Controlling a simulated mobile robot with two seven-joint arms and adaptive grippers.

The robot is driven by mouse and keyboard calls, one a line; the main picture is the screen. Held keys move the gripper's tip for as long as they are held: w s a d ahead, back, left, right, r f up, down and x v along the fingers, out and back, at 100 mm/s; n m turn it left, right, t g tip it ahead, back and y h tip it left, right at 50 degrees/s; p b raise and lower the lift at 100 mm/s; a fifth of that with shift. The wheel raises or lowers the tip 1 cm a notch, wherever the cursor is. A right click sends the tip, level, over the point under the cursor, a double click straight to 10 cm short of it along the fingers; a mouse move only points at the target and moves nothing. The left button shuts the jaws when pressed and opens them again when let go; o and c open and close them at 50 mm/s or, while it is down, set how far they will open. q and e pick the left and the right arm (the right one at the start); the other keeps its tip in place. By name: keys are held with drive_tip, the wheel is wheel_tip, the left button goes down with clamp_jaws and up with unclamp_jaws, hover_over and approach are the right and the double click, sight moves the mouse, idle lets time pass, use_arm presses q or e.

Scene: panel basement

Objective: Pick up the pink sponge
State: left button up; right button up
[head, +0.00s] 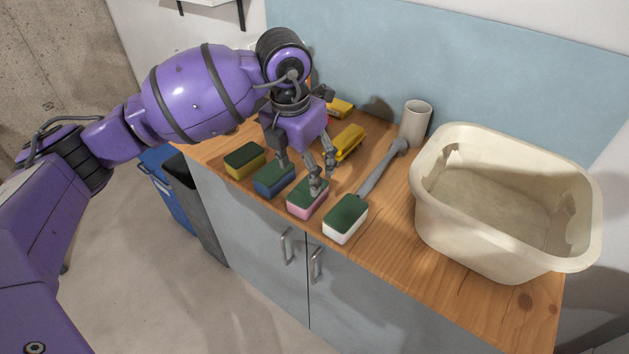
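The pink sponge (303,208) has a dark green top and lies near the front edge of the wooden counter, in a row of sponges. My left gripper (306,172) is over the row, with its fingers apart and nothing seen between them. One finger overlaps the pink sponge's top in the head view and hides part of it; I cannot tell whether it touches. Another finger reaches down by the blue sponge (268,180). My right gripper is not in view.
A white sponge (346,225) is just right of the pink one; a yellow sponge (244,168) is at the row's left end. Behind are a yellow object (350,141), a grey long-handled tool (378,171) and a white cup (415,122). A large cream basin (487,251) fills the right side.

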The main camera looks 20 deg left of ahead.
sight(308, 189)
use_arm(q)
drive_tip(key=shift+f, duration=0.55)
drive_tip(key=shift+s+f, duration=0.1)
drive_tip(key=shift+f, duration=0.25)
drive_tip(key=shift+s+d+f, duration=0.15)
drive_tip(key=shift+f, duration=0.3)
drive_tip(key=shift+s+d+f, duration=0.1)
drive_tip(key=shift+d+f, duration=0.05)
drive_tip(key=shift+f, duration=0.25)
drive_tip(key=f, duration=0.2)
drive_tip(key=shift+w+d+f+p, duration=0.2)
drive_tip(key=shift+w+f+p, duration=0.1)
drive_tip(key=shift+w+f, duration=0.1)
drive_tip(key=shift+f, duration=0.45)
drive_tip(key=c, duration=0.8)
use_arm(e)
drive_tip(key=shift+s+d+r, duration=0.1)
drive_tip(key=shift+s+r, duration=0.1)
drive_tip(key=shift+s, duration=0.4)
